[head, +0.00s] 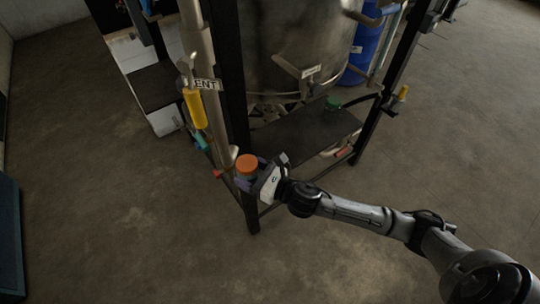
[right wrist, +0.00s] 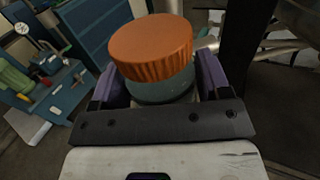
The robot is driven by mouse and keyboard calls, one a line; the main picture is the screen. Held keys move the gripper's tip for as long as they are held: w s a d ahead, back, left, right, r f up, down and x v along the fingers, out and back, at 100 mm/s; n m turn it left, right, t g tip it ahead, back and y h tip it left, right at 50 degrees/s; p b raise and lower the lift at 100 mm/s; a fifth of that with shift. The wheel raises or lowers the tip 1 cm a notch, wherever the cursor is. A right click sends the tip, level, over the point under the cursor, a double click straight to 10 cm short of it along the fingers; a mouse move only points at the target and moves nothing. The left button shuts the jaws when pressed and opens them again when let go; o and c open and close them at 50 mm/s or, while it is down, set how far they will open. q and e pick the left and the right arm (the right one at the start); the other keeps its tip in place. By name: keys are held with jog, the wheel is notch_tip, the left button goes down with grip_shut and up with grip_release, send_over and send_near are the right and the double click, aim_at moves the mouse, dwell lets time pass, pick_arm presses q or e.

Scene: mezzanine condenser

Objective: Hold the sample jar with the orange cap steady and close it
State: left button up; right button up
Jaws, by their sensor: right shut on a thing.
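The sample jar (head: 245,181) stands at the near left corner of the dark frame, with its orange cap (head: 246,164) on top. In the right wrist view the ribbed orange cap (right wrist: 152,48) sits over the glassy jar body (right wrist: 160,90). I cannot tell how tightly the cap is seated. My right gripper (head: 250,181) is shut on the jar body, its purple fingers on both sides below the cap. The jar's lower part is hidden by the gripper. My left gripper is not in view.
A dark shelf (head: 310,135) with a green-capped item (head: 333,103) lies behind the jar, under a large steel vessel (head: 295,45). A pipe with a yellow valve handle (head: 194,108) rises left of the frame post. The floor at the left is open.

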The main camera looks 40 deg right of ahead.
jog(key=w+d+f+m+t+h+b, duration=0.1)
jog(key=d+f+m+h+b, duration=0.1)
jog(key=d+h+b, duration=0.3)
jog(key=w+d+f+m+b, duration=0.1)
jog(key=w+d+f+b, duration=0.15)
jog(key=d, duration=0.45)
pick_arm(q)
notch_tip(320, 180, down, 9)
pick_arm(e)
jog(key=d+r+m+h, duration=0.4)
jog(key=d+r+h, duration=0.1)
jog(key=d, duration=0.7)
jog(key=shift+r+h, duration=0.15)
jog(key=shift+h, duration=0.55)
pick_arm(q)
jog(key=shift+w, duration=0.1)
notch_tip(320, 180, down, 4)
jog(key=b, duration=0.3)
jog(key=shift+b, duration=0.3)
pick_arm(e)
jog(key=w+a+f, duration=0.5)
jog(key=w+f, duration=0.2)
jog(key=w, duration=0.3)
jog(key=shift+w+a, duration=0.2)
jog(key=shift+a, duration=0.1)
